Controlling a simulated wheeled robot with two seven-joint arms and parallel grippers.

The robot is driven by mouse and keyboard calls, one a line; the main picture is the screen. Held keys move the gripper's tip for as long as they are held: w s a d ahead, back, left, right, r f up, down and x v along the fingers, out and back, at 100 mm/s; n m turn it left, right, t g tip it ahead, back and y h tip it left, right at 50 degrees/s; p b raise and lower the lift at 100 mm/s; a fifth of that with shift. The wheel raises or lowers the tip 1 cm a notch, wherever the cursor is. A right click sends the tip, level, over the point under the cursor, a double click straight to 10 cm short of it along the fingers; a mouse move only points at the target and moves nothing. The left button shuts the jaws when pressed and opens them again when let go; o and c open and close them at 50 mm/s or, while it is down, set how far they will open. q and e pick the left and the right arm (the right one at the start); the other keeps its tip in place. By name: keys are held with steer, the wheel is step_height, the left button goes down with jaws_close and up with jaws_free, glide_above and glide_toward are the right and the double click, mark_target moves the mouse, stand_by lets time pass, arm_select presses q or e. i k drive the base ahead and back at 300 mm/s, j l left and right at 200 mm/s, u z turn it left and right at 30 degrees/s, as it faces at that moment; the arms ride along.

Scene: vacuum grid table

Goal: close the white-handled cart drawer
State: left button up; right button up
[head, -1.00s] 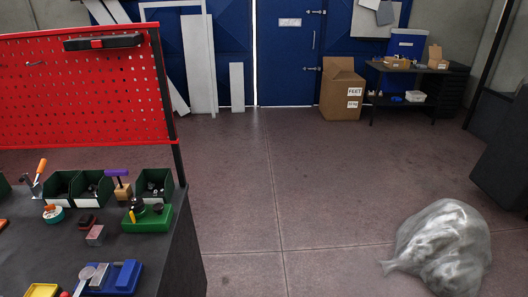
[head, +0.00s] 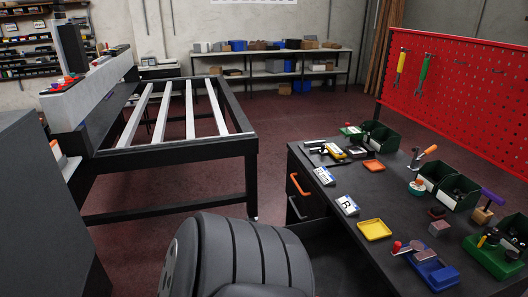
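The dark cart or workbench (head: 330,200) stands at the right with its near side toward me. Its left face shows an orange handle (head: 300,184) and, below it, a pale grey handle (head: 296,208); this may be the white one. Under the bench's near edge a dark recess or pulled-out drawer (head: 345,255) shows. I cannot tell which handle it belongs to or how far out it is. A dark rounded ribbed form in the foreground hides its lower left part. Neither of my grippers is in view.
A yellow tray (head: 374,229), green bins (head: 453,191) and tools lie on the bench. A red pegboard (head: 460,90) stands behind. A black frame table with pale slats (head: 172,112) stands left of the bench, with reddish floor (head: 185,190) beneath. Shelves (head: 270,65) line the wall.

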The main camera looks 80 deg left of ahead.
mark_target(341, 268)
steer(key=k+u, duration=0.2)
steer(key=u, duration=1.9)
